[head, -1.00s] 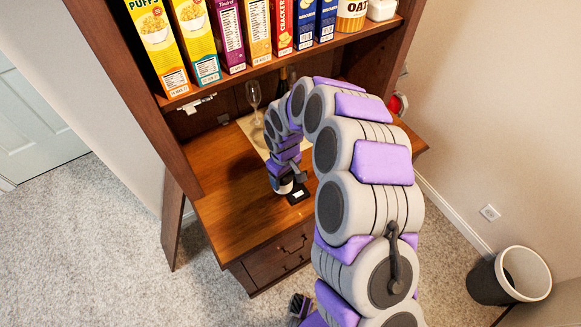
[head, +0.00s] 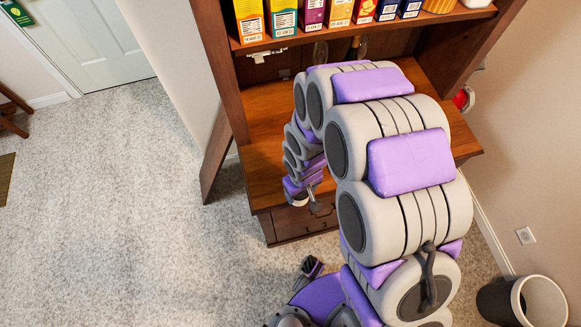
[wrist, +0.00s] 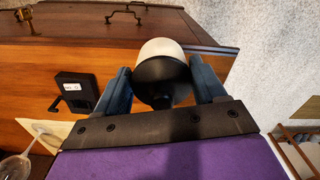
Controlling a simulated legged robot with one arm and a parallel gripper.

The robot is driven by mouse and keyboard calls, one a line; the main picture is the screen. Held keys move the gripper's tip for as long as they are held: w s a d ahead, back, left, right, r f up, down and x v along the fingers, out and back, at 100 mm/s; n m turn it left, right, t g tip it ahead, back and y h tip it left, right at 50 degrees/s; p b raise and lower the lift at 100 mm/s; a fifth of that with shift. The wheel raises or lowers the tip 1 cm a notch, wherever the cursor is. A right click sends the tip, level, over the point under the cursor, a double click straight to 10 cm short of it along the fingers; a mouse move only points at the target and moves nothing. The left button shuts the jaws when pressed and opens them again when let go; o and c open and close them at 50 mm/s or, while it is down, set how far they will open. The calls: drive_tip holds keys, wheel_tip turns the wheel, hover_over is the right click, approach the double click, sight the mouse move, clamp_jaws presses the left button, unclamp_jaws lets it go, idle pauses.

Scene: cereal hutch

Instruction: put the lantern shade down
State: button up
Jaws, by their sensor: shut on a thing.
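My gripper (wrist: 160,75) is shut on the lantern shade (wrist: 166,52), a rounded piece, white on its far part and black toward me. One blue finger is on each side of it in the wrist view. In the head view my gripper (head: 302,200) hangs by the front edge of the wooden desk (head: 262,150), with a small pale bit of the shade (head: 296,199) showing. In the wrist view the shade overlaps the desk edge, with carpet beyond. I cannot tell its height above the desk.
A black device (wrist: 72,88) lies on the desk beside a pale mat (wrist: 42,132) and a wine glass (wrist: 14,166). Cereal boxes (head: 283,18) stand on the shelf above. A waste bin (head: 538,300) is at the right. Open carpet (head: 120,200) lies left.

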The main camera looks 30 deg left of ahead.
sight(304, 203)
drive_tip(key=s+d, duration=0.2)
drive_tip(key=shift+s+d+f, duration=0.2)
drive_tip(key=shift+s+d, duration=0.1)
drive_tip(key=shift+d, duration=0.05)
drive_tip(key=w+a+f+b, duration=0.1)
drive_tip(key=w+a, duration=0.2)
drive_tip(key=a, duration=0.1)
drive_tip(key=w+a+f, duration=0.2)
drive_tip(key=w+a, duration=0.1)
drive_tip(key=a, duration=0.1)
drive_tip(key=w+a+f+b, duration=0.1)
drive_tip(key=w+a+f, duration=0.1)
drive_tip(key=w+a, duration=0.1)
drive_tip(key=shift+w+a+f+b, duration=0.1)
drive_tip(key=shift+w+a+b, duration=0.3)
drive_tip(key=shift+w, duration=0.2)
drive_tip(key=o, duration=1.3)
drive_tip(key=shift+c, duration=0.2)
